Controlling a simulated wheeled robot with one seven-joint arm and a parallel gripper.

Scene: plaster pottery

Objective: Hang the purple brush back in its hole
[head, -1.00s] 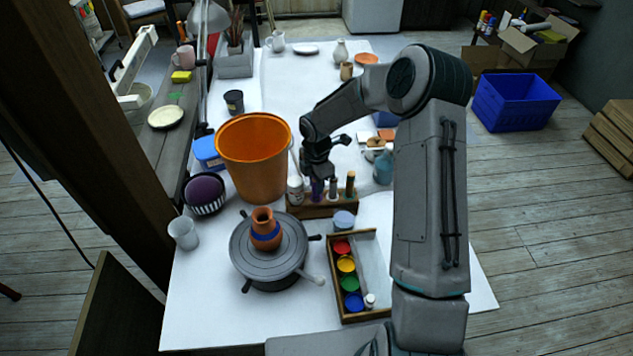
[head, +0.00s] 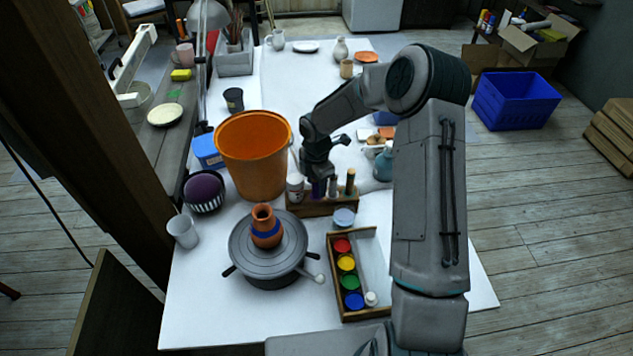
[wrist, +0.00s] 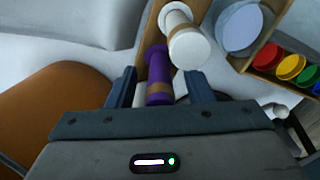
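The purple brush (head: 318,188) is upright at the left part of the wooden rack (head: 317,209), below my gripper (head: 317,176). In the wrist view the purple brush (wrist: 158,72) lies between the two fingers of my gripper (wrist: 160,88), with a visible gap on each side. The fingers are apart and look open. The wooden rack also shows behind the brush in the wrist view. Whether the brush's lower end is inside a hole is hidden. A white-topped piece (wrist: 189,46) stands just right of it.
An orange bucket (head: 254,160) stands close left of my gripper. A banding wheel (head: 250,258) with a clay vase (head: 265,226) and a paint box (head: 358,312) are in front. A blue-grey jar (head: 383,165) stands to the right.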

